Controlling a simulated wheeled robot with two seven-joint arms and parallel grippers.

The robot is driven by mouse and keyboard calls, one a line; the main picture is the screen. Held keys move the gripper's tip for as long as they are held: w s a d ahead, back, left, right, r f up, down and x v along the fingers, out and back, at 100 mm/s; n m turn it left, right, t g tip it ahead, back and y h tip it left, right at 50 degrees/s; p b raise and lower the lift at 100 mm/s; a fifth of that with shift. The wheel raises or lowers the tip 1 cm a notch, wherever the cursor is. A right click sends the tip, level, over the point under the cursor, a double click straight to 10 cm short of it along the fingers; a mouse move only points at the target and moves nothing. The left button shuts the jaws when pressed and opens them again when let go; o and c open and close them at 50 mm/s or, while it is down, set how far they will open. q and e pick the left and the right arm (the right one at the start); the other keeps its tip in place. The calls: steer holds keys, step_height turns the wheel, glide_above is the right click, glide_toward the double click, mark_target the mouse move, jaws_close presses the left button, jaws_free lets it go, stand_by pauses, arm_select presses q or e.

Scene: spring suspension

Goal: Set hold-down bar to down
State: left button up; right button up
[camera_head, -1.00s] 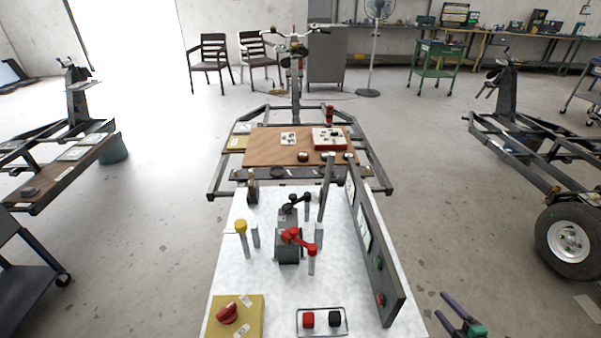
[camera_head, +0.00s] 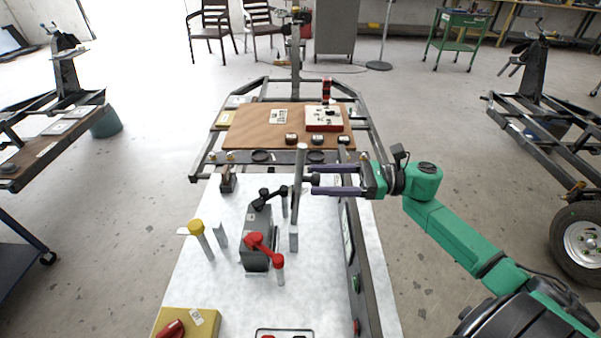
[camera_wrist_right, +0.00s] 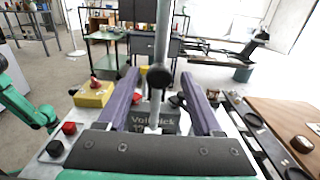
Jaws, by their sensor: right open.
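A tall grey bar (camera_head: 300,205), which I take to be the hold-down bar, stands upright on the white bench beside a dark grey clamp block (camera_head: 257,235). My right gripper (camera_head: 313,180) is open, its two purple fingers pointing left just beside the bar's upper part. In the right wrist view the bar (camera_wrist_right: 163,40) runs upright between the open fingers (camera_wrist_right: 158,75), with a black ball (camera_wrist_right: 158,79) in line with it. Neither finger clearly touches it.
A red handle (camera_head: 262,243), a black handle (camera_head: 272,195) and a yellow-topped post (camera_head: 197,232) stand left of the bar. A long dark panel (camera_head: 357,262) edges the bench's right side. A wooden board (camera_head: 255,130) with small boxes lies behind.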

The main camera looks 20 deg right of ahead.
mark_target(310, 180)
steer(key=x, duration=0.5)
steer(key=shift+s+r+p, duration=0.1)
steer(key=shift+p, duration=0.2)
steer(key=shift+d, duration=0.1)
jaws_close()
stand_by(0.9)
